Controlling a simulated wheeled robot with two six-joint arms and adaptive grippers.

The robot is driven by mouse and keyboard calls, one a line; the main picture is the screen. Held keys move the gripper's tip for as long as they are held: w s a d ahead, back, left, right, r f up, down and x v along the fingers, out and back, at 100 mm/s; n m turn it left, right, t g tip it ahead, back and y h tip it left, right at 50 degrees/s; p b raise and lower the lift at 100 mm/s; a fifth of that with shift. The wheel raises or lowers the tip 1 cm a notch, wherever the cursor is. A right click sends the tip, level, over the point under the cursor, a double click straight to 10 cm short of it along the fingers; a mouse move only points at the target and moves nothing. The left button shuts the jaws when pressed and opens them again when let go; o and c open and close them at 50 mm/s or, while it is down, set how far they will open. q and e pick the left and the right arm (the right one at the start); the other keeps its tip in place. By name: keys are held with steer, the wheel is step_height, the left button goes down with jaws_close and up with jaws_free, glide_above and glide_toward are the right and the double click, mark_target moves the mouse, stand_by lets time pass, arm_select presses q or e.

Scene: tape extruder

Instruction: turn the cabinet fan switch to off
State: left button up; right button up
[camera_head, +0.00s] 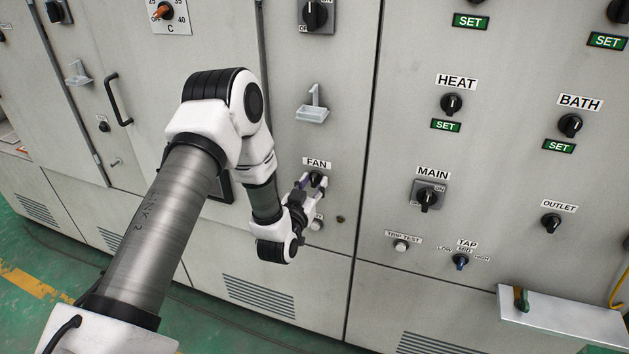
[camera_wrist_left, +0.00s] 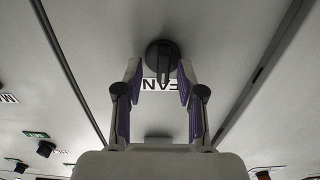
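The fan switch (camera_head: 316,178) is a small black round knob on the pale cabinet panel, just below the FAN label (camera_head: 316,162). My left gripper (camera_head: 313,183) is at this knob, with its fingers pointing toward the panel. In the left wrist view the dark knob (camera_wrist_left: 162,54) sits at the fingertips, and the left gripper (camera_wrist_left: 160,70) has its two purple-lined fingers apart. The label shows upside down between them. I cannot tell whether a finger touches the knob. The knob's pointer position is not clear. My right gripper is not in view.
A MAIN switch (camera_head: 426,196) and a HEAT knob (camera_head: 451,103) are on the panel to the right. A small pale hook bracket (camera_head: 312,107) sticks out above the fan switch. A white shelf (camera_head: 561,318) juts out at lower right.

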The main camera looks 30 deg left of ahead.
arm_select(q)
steer(key=shift+w+a+f, duration=0.2)
steer(key=shift+w+a, duration=0.2)
steer(key=shift+w, duration=0.1)
steer(key=shift+s+d+r, duration=0.1)
steer(key=shift+d, duration=0.05)
steer(key=shift+c, duration=1)
jaws_close()
